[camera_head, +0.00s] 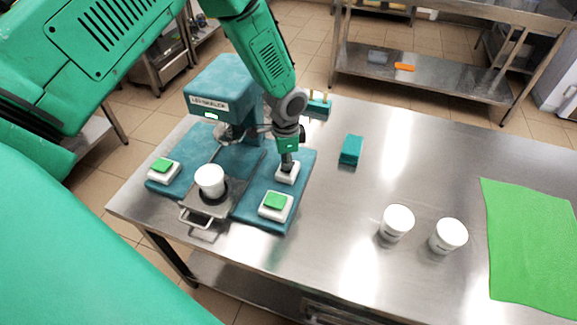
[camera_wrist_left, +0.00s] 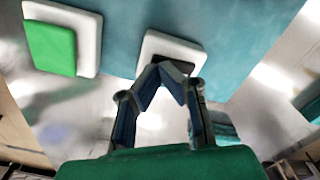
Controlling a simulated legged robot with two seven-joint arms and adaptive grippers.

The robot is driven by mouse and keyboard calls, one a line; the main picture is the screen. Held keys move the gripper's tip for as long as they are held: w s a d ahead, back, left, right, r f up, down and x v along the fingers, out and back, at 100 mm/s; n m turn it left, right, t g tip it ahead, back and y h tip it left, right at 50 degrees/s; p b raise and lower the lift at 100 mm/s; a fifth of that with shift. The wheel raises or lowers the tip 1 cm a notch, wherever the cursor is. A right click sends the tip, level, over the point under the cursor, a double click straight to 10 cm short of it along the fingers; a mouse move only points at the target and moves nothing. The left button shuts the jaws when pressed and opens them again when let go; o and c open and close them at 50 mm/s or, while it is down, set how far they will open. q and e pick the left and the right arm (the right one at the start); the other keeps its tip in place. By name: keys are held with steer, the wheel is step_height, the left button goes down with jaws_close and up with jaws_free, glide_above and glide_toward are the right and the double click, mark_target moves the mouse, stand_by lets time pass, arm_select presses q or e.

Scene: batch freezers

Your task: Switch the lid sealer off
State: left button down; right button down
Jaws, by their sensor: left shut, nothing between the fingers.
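The lid sealer (camera_head: 222,88) is a blue-teal machine with a label on its head and a small lit green display. A white cup (camera_head: 210,180) stands on its metal plate under the head. Its base carries a green button on a white block at the left (camera_head: 162,166) and another at the front right (camera_head: 275,202). A third white block (camera_head: 287,175) sits behind that one. My left gripper (camera_head: 287,160) is shut and empty, its tips at this third block and hiding its top. In the left wrist view the closed fingertips (camera_wrist_left: 165,68) overlap the white block (camera_wrist_left: 172,47). My right gripper is not in view.
Two white cups (camera_head: 397,222) stand on the steel table to the right. A green mat (camera_head: 535,245) lies at the right end. A small teal block (camera_head: 351,150) sits behind the cups. The table between is clear. A steel shelf unit (camera_head: 430,75) stands behind.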

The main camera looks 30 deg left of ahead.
arm_select(q)
steer(key=shift+f, duration=0.3)
steer(key=shift+r+p, duration=2.7)
steer(key=shift+r, duration=0.85)
steer(key=shift+f, duration=0.1)
